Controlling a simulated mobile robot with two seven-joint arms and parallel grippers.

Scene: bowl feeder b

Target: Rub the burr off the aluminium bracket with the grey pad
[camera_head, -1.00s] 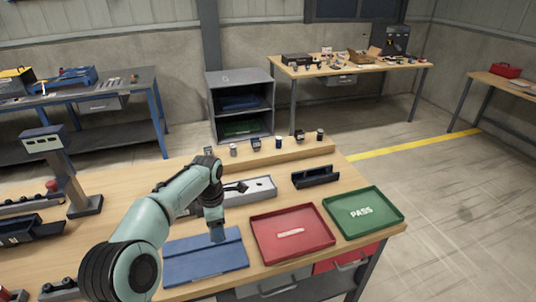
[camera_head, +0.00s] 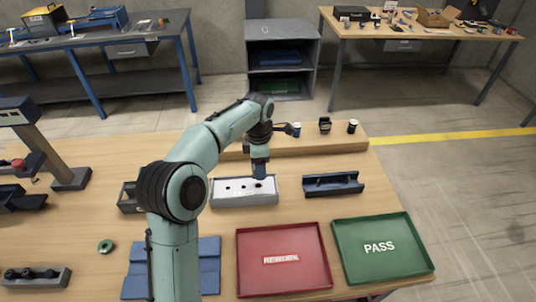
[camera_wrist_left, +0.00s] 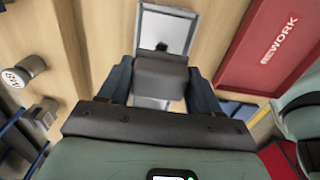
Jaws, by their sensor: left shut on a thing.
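My left gripper (camera_head: 259,172) is pointing down over the right part of a pale grey, shallow rectangular tray (camera_head: 228,202) with several dark spots on its floor. In the left wrist view its blue fingers (camera_wrist_left: 160,88) are shut on a dark grey block (camera_wrist_left: 160,76), which looks like the grey pad. The tray (camera_wrist_left: 190,15) shows beyond the block, with one dark spot on its floor. I cannot make out the aluminium bracket or its burr for certain. Whether the block touches anything is hidden. My right gripper is not in view.
A red REWORK tray (camera_head: 242,285) and a green PASS tray (camera_head: 425,267) lie at the front right. A blue mat (camera_head: 208,270) lies partly behind my arm. A dark blue holder (camera_head: 333,184) stands right of the pale tray. Small parts stand on the back ledge (camera_head: 340,143).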

